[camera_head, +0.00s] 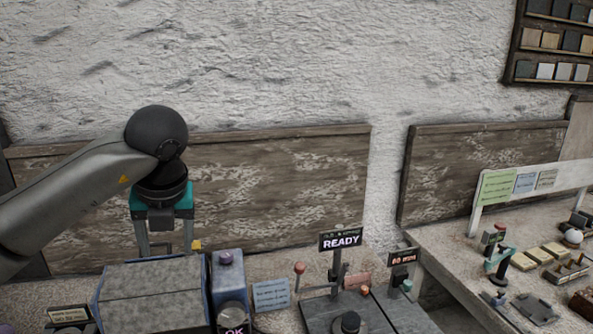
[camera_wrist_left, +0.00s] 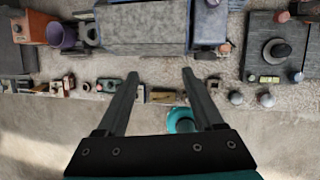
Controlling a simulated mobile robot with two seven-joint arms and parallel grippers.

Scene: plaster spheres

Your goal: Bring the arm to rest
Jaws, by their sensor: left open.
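My left arm comes in from the left in the head view. Its gripper (camera_head: 167,246) points down behind a large grey box (camera_head: 152,290), with its two fingers spread apart. In the left wrist view the same gripper (camera_wrist_left: 160,75) is open, and nothing is held between the fingers. My right gripper is in neither view.
A sign reading READY (camera_head: 340,240) stands on a dark plate right of the box. Two greyish balls (camera_wrist_left: 251,99) show right of the gripper in the wrist view. A second bench (camera_head: 460,250) at right holds small items and a pale sphere (camera_head: 573,236).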

